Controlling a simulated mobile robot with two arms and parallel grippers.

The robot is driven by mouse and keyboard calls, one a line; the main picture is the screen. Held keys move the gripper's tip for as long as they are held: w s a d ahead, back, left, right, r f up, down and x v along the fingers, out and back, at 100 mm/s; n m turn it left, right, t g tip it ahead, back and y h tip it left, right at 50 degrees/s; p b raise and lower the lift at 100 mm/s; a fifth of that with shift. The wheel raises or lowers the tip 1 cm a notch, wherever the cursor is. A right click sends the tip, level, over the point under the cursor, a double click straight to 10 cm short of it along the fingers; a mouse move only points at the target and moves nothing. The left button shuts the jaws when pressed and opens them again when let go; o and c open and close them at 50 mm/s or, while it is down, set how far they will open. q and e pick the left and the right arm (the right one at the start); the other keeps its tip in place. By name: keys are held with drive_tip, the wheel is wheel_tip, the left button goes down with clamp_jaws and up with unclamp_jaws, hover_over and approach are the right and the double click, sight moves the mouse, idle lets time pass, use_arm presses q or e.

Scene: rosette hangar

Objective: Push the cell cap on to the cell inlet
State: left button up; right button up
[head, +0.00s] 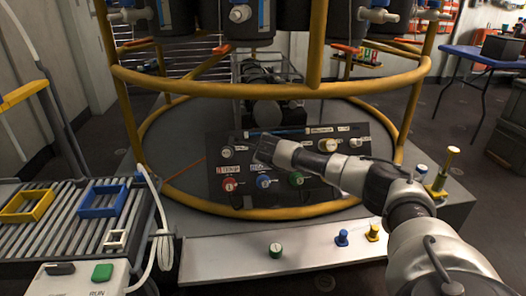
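My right arm comes in from the right, and its gripper (262,151) is over the upper left of a dark sloped panel (215,172). The fingers are small and dark against the panel, so I cannot tell whether they are open or hold anything. My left gripper is out of view.
A yellow tubular frame (220,90) rings the panel. The front ledge (215,258) holds green (275,250), blue (342,238) and yellow (373,232) capped pieces. A roller conveyor (60,235) with coloured frames stands at left. A blue table (480,55) stands at back right.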

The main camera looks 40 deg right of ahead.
idle(0.4)
drive_tip(key=shift+b, duration=0.35)
drive_tip(key=shift+w+d+f, duration=0.1)
drive_tip(key=shift+f, duration=0.05)
drive_tip(key=shift+w+d+f+b, duration=0.1)
drive_tip(key=shift+w+b, duration=0.1)
drive_tip(key=shift+b, duration=0.4)
idle(0.5)
drive_tip(key=o, duration=1)
